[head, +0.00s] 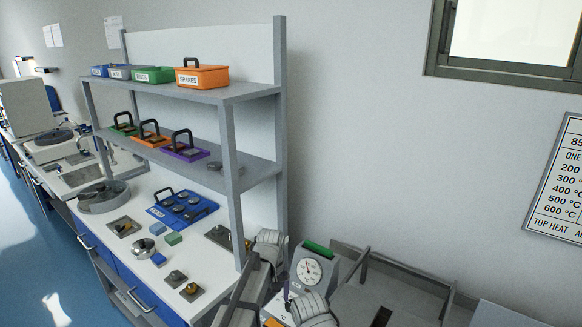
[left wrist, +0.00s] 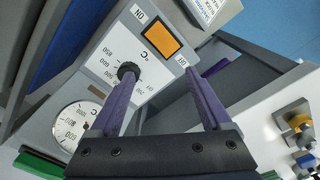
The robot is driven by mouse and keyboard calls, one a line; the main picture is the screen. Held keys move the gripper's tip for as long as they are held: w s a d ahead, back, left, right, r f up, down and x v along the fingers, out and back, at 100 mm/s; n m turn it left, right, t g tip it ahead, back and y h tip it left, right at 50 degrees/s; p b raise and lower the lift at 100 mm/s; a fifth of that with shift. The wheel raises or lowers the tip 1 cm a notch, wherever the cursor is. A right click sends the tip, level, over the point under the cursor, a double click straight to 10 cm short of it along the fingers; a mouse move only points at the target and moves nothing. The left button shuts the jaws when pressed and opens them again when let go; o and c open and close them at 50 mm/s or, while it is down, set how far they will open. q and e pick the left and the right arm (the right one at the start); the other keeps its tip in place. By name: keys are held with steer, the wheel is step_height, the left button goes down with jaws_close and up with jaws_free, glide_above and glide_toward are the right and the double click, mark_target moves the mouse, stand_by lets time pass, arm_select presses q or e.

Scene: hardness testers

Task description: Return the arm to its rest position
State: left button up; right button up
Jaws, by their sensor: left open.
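My left gripper (left wrist: 157,80) has two purple fingers standing wide apart in the left wrist view, with nothing held between them. They point at the light front panel (left wrist: 108,52) of a grey device. A black knob (left wrist: 127,71) on a temperature scale shows at the tip of one finger; I cannot tell whether they touch. An orange switch (left wrist: 160,39) sits between ON and OFF labels, beyond the fingertips. A round gauge (left wrist: 77,125) is beside the panel and also shows in the head view (head: 309,271). My right gripper is not in view.
A grey shelf rack (head: 215,93) with coloured bins and handled trays stands on the white bench left of the device. A blue tray (head: 183,207) and small blocks lie on the bench. A grey open-topped box (head: 400,277) is at the right, by the wall.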

arm_select(q)
steer(key=s+a+m, duration=0.3)
steer(key=s+a, duration=0.9)
steer(key=s, duration=0.5)
steer(key=s+d+r+m+p, duration=0.1)
steer(key=s+d+m, duration=0.1)
steer(key=d, duration=0.3)
steer(key=s+d+r+m+y+p, duration=0.1)
steer(key=s+d+r+m+p, duration=0.1)
steer(key=d, duration=0.4)
steer(key=shift+s+r, duration=0.2)
steer(key=shift+s, duration=0.45)
